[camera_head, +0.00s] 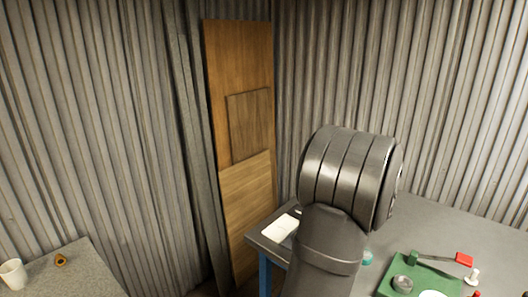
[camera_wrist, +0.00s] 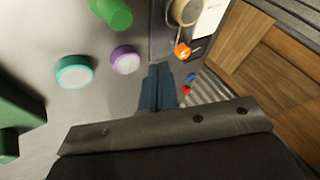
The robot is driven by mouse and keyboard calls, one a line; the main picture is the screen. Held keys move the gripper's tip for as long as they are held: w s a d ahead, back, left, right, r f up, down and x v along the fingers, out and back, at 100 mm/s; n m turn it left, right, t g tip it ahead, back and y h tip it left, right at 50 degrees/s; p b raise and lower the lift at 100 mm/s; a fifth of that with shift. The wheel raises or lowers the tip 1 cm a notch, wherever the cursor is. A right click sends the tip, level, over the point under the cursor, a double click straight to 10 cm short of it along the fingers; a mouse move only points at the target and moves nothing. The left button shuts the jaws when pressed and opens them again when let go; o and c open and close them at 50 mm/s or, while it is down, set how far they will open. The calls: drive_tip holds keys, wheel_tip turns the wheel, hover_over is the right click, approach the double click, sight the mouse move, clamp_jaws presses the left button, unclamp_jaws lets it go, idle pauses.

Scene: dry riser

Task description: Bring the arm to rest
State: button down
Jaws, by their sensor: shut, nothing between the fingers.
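My gripper (camera_wrist: 158,84) shows in the wrist view with its dark fingers together and nothing between them. It is over the grey table (camera_wrist: 95,25), near the table's edge. In the head view my arm's thick grey links stand in front of the grey table (camera_head: 430,225) and hide part of it. My gripper is not visible in the head view.
A green board (camera_head: 420,272) with a red-tipped lever (camera_head: 464,259) sits on the table. A white pad (camera_head: 280,228) lies at the left edge. The wrist view shows teal (camera_wrist: 74,72) and purple (camera_wrist: 125,60) round pieces near the fingers. A wooden panel (camera_head: 240,90) leans behind.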

drive_tip(key=shift+f, duration=0.1)
drive_tip(key=x, duration=0.9)
drive_tip(key=shift+w+d+f, duration=0.2)
drive_tip(key=shift+w+d, duration=0.1)
drive_tip(key=shift+w, duration=0.05)
drive_tip(key=w+a, duration=0.2)
drive_tip(key=shift+w+f, duration=0.2)
drive_tip(key=shift+w, duration=0.1)
drive_tip(key=shift+w+a, duration=0.15)
drive_tip(key=shift+a, duration=0.3)
